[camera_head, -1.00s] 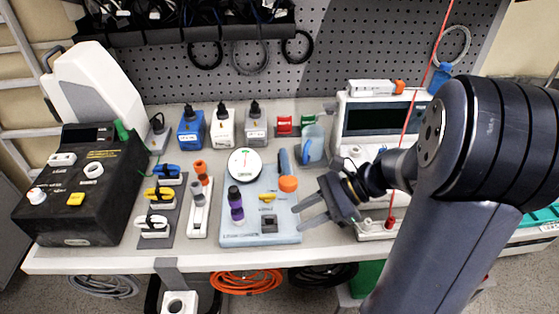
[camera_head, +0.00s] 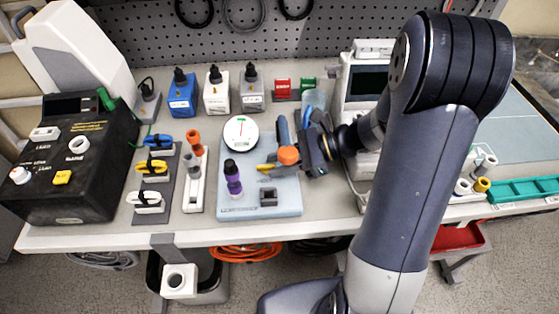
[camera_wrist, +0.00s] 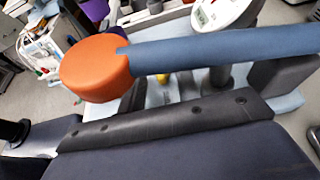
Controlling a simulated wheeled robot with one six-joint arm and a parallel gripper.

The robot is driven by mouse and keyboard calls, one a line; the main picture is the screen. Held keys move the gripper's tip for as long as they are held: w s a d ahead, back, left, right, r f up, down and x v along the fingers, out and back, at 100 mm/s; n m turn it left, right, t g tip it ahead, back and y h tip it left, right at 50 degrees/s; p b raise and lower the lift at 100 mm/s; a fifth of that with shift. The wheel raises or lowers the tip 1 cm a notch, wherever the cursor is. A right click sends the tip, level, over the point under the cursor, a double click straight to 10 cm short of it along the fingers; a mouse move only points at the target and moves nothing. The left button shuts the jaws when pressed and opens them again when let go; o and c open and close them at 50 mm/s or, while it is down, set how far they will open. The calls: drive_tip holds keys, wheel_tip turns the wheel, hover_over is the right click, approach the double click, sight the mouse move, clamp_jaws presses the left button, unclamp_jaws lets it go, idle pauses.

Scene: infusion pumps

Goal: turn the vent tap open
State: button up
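A light blue panel (camera_head: 232,208) lies on the bench. On it are a small yellow tap (camera_head: 266,168), which I take for the vent tap, a round gauge (camera_head: 240,132) and a blue lever (camera_head: 283,130) with an orange knob (camera_head: 288,155). My gripper (camera_head: 308,158) is at the panel's right side, close to the lever and knob. In the wrist view the orange knob (camera_wrist: 95,68) and lever (camera_wrist: 225,48) cross in front, with a bit of yellow (camera_wrist: 162,78) behind. The fingers are partly hidden, so their opening and any contact are unclear.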

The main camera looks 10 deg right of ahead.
clamp_jaws()
idle(0.4)
drive_tip(key=shift+w+n+g+p, duration=0.2)
drive_tip(key=shift+n+g+p, duration=0.3)
drive_tip(key=shift+n+g, duration=0.3)
unclamp_jaws()
